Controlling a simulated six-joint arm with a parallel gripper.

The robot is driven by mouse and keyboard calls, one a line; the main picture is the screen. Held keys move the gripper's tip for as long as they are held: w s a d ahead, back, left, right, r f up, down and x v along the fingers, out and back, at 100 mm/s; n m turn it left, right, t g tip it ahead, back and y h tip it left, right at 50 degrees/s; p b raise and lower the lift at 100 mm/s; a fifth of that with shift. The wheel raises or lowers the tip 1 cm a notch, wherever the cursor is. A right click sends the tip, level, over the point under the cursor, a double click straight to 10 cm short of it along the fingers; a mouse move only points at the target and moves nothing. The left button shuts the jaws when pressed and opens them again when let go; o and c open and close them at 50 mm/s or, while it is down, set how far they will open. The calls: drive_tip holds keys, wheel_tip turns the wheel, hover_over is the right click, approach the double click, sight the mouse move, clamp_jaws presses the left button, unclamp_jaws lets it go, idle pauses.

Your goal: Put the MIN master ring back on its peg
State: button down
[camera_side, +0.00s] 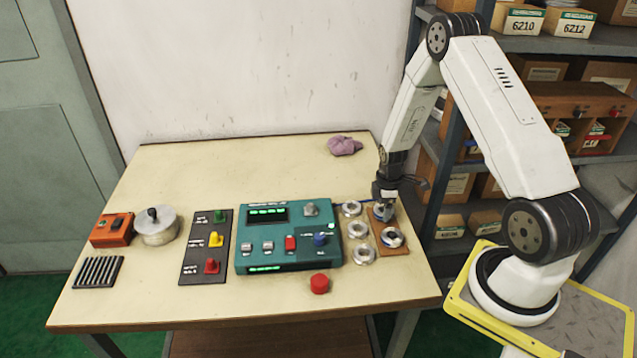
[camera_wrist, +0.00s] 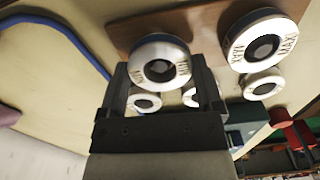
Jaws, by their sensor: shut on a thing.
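The MIN master ring (camera_wrist: 160,48), white-faced with a blue edge, sits between the two fingers of my gripper (camera_wrist: 160,66) in the wrist view. My gripper is shut on it. In the side view my gripper (camera_side: 383,208) is over the far end of the brown wooden board (camera_side: 402,248), and the ring is mostly hidden. The board also shows in the wrist view (camera_wrist: 190,22). The MAX master ring (camera_wrist: 240,45) sits at the board's other end, also in the side view (camera_side: 392,238). I cannot tell whether the MIN ring is around its peg.
Several bearing rings (camera_side: 358,230) lie left of the board. A teal gauge box (camera_side: 270,255), a red button (camera_side: 319,284) and a panel of coloured knobs (camera_side: 206,247) stand further left. A purple cloth (camera_side: 345,146) lies at the back. A blue cable (camera_wrist: 62,32) runs near the board.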

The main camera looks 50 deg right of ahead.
drive_tip(key=shift+f, duration=0.35)
idle(0.8)
unclamp_jaws()
drive_tip(key=shift+r, duration=3.75)
